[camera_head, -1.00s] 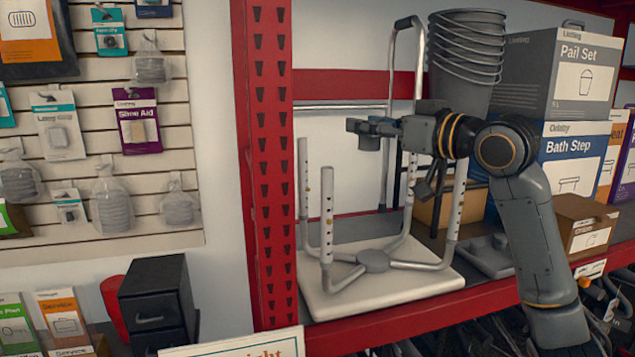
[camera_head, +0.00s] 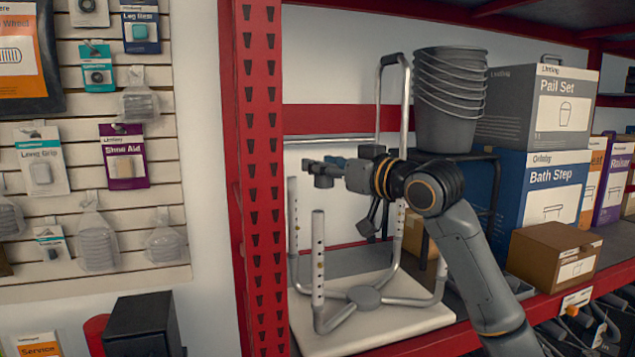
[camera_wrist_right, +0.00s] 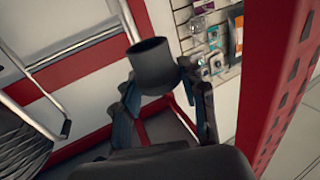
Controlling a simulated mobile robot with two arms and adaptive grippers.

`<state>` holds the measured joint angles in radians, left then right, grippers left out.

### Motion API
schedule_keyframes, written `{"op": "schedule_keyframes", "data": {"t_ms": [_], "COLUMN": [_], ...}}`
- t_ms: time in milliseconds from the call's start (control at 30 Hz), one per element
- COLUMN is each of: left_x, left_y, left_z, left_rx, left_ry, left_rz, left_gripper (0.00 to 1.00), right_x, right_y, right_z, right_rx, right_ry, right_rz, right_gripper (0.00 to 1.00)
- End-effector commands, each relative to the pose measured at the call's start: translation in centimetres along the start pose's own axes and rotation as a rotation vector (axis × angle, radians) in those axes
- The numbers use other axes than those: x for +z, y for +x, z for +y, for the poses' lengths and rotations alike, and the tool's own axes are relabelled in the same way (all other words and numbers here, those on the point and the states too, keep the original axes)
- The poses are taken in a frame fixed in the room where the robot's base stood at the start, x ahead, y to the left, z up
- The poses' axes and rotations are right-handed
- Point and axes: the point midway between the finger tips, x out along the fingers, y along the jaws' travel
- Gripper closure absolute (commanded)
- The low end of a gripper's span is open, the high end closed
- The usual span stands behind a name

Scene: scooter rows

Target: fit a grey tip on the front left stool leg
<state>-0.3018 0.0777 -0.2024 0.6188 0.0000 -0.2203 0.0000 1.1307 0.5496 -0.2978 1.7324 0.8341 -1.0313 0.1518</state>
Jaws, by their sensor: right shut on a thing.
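A white stool lies upside down on the shelf, its pale seat (camera_head: 405,328) underneath and its metal legs pointing up. The near left leg (camera_head: 318,250) has a bare, open-looking top with holes down its side. My right gripper (camera_head: 326,168) is shut on a dark grey cup-like tip (camera_wrist_right: 153,65), which shows between its fingers in the right wrist view. In the head view the tip appears just above the near left leg, with a gap between them. Their depth alignment cannot be told. My left gripper is out of view.
A red perforated post (camera_head: 260,180) stands close to the left of the stool. Stacked grey pails (camera_head: 446,105), a Bath Step box (camera_head: 545,180) and a brown carton (camera_head: 550,255) stand to the right. A tall metal frame (camera_head: 404,100) rises behind the gripper.

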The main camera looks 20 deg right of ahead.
Motion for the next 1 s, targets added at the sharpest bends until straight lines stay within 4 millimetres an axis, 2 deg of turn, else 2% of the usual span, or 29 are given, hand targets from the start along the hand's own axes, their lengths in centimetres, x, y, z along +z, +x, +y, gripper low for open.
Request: {"op": "schedule_keyframes", "data": {"t_ms": [267,467,1000], "left_x": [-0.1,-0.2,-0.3], "left_y": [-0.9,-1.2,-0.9], "left_z": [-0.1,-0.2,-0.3], "left_rx": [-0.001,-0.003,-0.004], "left_ry": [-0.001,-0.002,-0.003], "left_rz": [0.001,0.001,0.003], "left_gripper": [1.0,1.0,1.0], "right_x": [2.1,4.8,5.8], "right_y": [1.8,1.6,1.6], "right_z": [-0.5,-0.4,-0.4], "right_rx": [-0.002,0.0,0.0], "right_ry": [0.002,0.0,0.0], "right_rz": [-0.002,-0.001,0.001], "right_gripper": [0.85,0.85,0.85]}}
